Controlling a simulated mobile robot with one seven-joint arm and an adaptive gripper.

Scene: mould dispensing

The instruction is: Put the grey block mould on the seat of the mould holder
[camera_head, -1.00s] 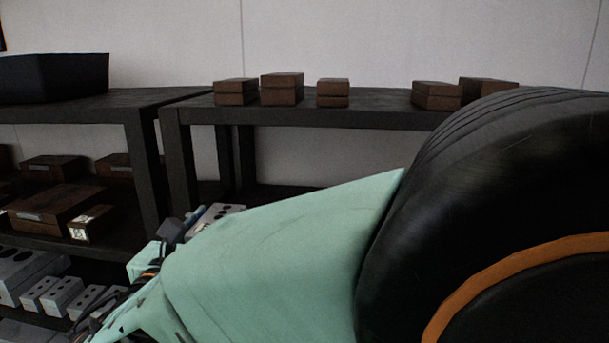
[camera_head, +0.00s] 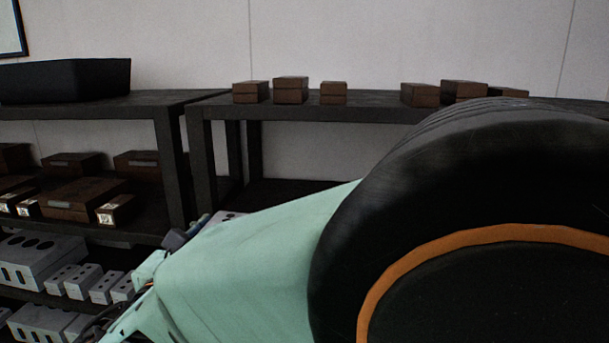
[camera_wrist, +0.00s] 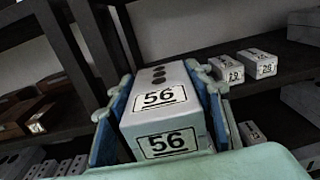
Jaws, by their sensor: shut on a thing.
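The grey block mould (camera_wrist: 163,117) carries the number 56 on two faces and has a row of dark holes along its top. It fills the middle of the wrist view. My gripper (camera_wrist: 163,90) is shut on it, with a blue-padded finger on each side. In the head view my arm covers much of the right and lower middle, and the gripper is mostly hidden behind it; only a small piece of the grey mould (camera_head: 226,217) seems to show past the arm. I cannot make out the mould holder or its seat in either view.
Dark shelving (camera_head: 170,170) stands ahead. Brown boxes (camera_head: 290,90) sit on the right top shelf, and a black bin (camera_head: 65,80) on the left one. Lower left shelves hold brown boxes (camera_head: 75,200) and grey moulds (camera_head: 40,262). Numbered grey moulds (camera_wrist: 258,64) also show in the wrist view.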

